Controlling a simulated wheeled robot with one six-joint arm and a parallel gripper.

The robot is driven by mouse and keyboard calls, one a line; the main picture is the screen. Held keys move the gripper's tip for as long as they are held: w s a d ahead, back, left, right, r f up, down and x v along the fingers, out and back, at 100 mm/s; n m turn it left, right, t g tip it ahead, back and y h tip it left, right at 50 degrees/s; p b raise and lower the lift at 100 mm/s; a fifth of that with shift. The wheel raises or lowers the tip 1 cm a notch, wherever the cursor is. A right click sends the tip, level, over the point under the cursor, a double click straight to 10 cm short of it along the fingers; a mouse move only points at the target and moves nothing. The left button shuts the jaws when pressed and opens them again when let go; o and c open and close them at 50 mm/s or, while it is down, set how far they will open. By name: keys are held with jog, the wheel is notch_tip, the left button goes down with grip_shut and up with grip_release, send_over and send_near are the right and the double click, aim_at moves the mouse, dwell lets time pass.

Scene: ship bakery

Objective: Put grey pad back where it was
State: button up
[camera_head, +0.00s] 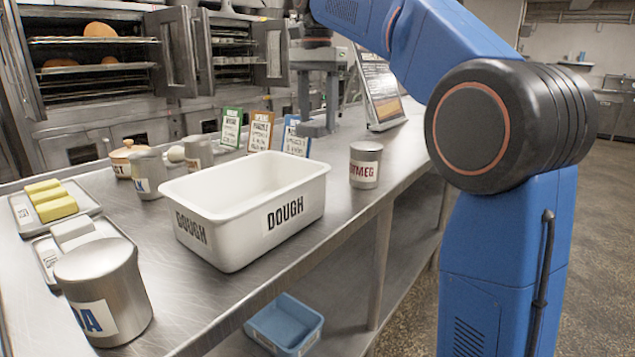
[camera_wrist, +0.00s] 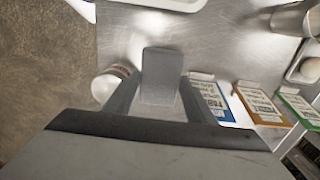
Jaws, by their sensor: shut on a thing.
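My gripper (camera_head: 317,127) points down over the steel bench, behind the dough bin and beside the small signs. In the wrist view my gripper (camera_wrist: 160,95) is shut on a grey pad (camera_wrist: 162,72), a plain block between the two fingers. I cannot tell whether the pad touches the bench. At the far left of the head view, a small tray (camera_head: 46,256) holds pale grey-white blocks (camera_head: 76,233). Beside it another tray (camera_head: 22,213) holds yellow blocks (camera_head: 50,202).
The white dough bin (camera_head: 290,213) stands mid-bench. A nutmeg can (camera_head: 365,166) is to its right. Green (camera_head: 231,128), orange (camera_head: 260,131) and blue (camera_head: 296,138) signs stand behind it. A large metal canister (camera_head: 105,290) stands at front left, near the pale-block tray.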

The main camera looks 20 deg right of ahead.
notch_tip(320, 180, down, 12)
jog(key=shift+f, duration=0.2)
dwell(0.5)
jog(key=o, duration=1)
notch_tip(320, 180, up, 12)
jog(key=shift+r, duration=0.1)
